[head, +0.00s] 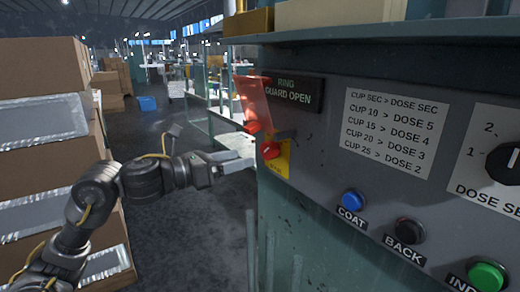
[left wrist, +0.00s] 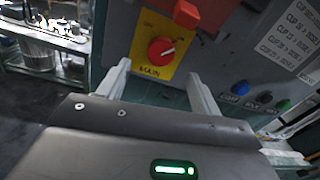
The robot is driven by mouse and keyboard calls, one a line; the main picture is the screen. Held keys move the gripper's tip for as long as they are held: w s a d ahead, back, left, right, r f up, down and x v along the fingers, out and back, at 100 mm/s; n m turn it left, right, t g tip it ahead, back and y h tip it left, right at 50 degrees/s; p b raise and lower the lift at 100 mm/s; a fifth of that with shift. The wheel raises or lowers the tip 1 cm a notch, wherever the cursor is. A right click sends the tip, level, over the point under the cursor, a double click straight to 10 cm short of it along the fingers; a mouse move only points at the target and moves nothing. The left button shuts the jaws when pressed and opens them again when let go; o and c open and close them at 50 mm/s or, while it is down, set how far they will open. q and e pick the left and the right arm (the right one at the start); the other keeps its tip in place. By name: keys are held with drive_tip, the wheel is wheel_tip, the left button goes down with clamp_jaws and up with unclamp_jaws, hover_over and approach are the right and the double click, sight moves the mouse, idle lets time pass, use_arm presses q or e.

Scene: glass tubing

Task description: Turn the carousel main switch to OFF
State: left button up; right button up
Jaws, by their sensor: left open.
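The carousel main switch is a red rotary knob (left wrist: 161,49) on a yellow plate (left wrist: 149,26) marked MAIN in the left wrist view. The white pointer line on the knob is tilted, and the lettering above it is too blurred to read fully. In the head view the red knob (head: 270,150) sits at the left edge of the grey panel (head: 330,140). My left gripper (left wrist: 160,80) is open and empty, its two fingers apart below the knob and not touching it. In the head view my left gripper (head: 238,158) is just left of the panel. My right gripper is not visible.
A red hinged cover (head: 254,98) stands out above the knob. Blue (head: 352,201), black (head: 409,231) and green (head: 487,276) buttons and a black dial (head: 505,163) are on the panel. Stacked cardboard boxes (head: 40,150) stand at left. Open floor lies between.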

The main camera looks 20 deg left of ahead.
sight(264, 152)
use_arm(q)
drive_tip(key=p+x, duration=0.1)
drive_tip(key=x, duration=0.5)
drive_tip(key=shift+r, duration=0.1)
drive_tip(key=shift+w+d+p, duration=0.4)
drive_tip(key=shift+w+d, duration=0.05)
drive_tip(key=shift+w, duration=0.05)
drive_tip(key=shift+c, duration=0.5)
drive_tip(key=c, duration=0.9)
